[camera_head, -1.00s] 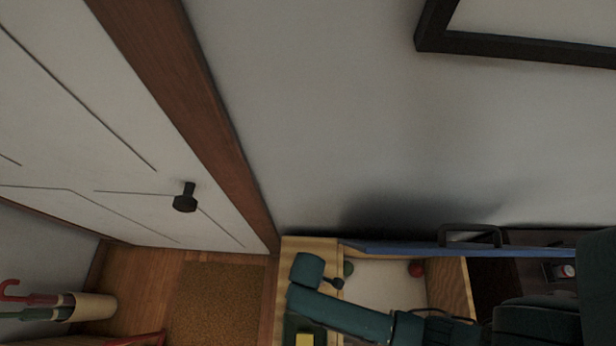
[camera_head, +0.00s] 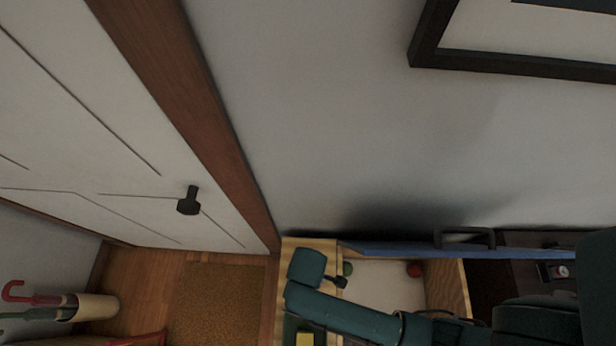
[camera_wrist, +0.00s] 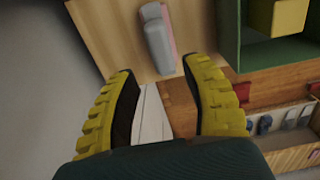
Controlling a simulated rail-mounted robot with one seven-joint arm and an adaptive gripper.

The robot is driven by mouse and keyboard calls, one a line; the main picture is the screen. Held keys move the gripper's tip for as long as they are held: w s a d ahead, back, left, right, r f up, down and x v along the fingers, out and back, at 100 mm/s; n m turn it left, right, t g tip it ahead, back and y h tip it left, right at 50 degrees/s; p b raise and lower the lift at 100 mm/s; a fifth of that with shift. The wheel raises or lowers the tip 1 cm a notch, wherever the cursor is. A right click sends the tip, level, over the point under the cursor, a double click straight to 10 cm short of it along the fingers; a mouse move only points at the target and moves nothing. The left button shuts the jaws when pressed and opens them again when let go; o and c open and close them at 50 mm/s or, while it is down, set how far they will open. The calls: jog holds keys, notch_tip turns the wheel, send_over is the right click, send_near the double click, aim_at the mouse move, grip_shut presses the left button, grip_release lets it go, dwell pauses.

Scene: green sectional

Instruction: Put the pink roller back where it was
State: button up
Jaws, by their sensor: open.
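In the wrist view a grey-and-pink object (camera_wrist: 158,38), which looks like the pink roller, lies on a light wooden surface (camera_wrist: 110,30). My gripper (camera_wrist: 158,70) has its two yellow-padded fingers spread apart with nothing between them. The object lies just beyond the fingertips, apart from them. In the head view my arm reaches across the wooden unit at the bottom, and neither the gripper nor the roller can be made out there.
A green box (camera_wrist: 228,35) with a yellow block (camera_wrist: 290,15) stands right of the roller. A rack with shoes (camera_wrist: 285,130) is below it. An umbrella stand (camera_head: 97,307) is far left.

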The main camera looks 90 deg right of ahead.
notch_tip(320, 180, up, 4)
jog(key=shift+r, duration=0.1)
jog(key=w+r+t+h, duration=0.2)
jog(key=w+r+t, duration=1)
jog(key=w+r, duration=1.5)
jog(key=s+a+r+t, duration=0.1)
jog(key=a+r+t, duration=0.1)
jog(key=r, duration=0.8)
jog(key=s+a+r+t+y, duration=0.1)
jog(key=r+t, duration=0.3)
jog(key=r, duration=0.7)
jog(key=s+a+r+t, duration=0.2)
jog(key=a+r+t, duration=0.1)
jog(key=r, duration=0.8)
jog(key=shift+t+y, duration=0.3)
jog(key=shift+t, duration=0.3)
